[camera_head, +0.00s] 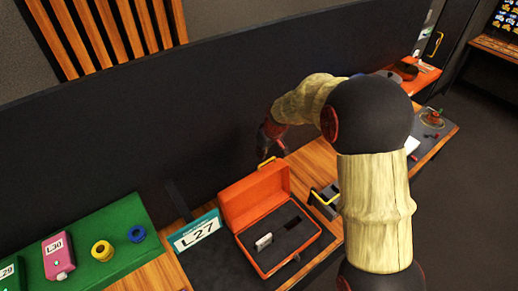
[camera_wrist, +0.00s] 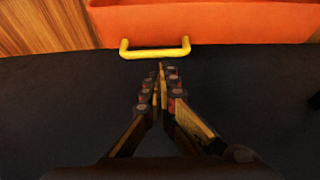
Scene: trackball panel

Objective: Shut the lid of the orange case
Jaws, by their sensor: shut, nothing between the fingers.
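The orange case (camera_head: 252,241) stands open on the dark part of the bench, with its lid (camera_head: 254,196) raised at the back. The case holds dark foam with a small light block (camera_head: 263,242) and a dark slot. A yellow handle (camera_head: 266,163) is on the lid's top edge. In the wrist view the yellow handle (camera_wrist: 155,50) lies just ahead of my fingertips, with the orange lid (camera_wrist: 210,22) beyond it. My gripper (camera_wrist: 162,68) is shut and empty, its tips close to the handle; whether they touch it I cannot tell. In the head view my gripper (camera_head: 283,150) is behind and above the lid.
A sign reading L27 (camera_head: 195,231) stands left of the case. A green board (camera_head: 122,215) with a pink box (camera_head: 57,256) and yellow and blue rings is farther left. A black and yellow object (camera_head: 326,199) sits right of the case. A dark panel (camera_head: 150,130) rises behind the bench.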

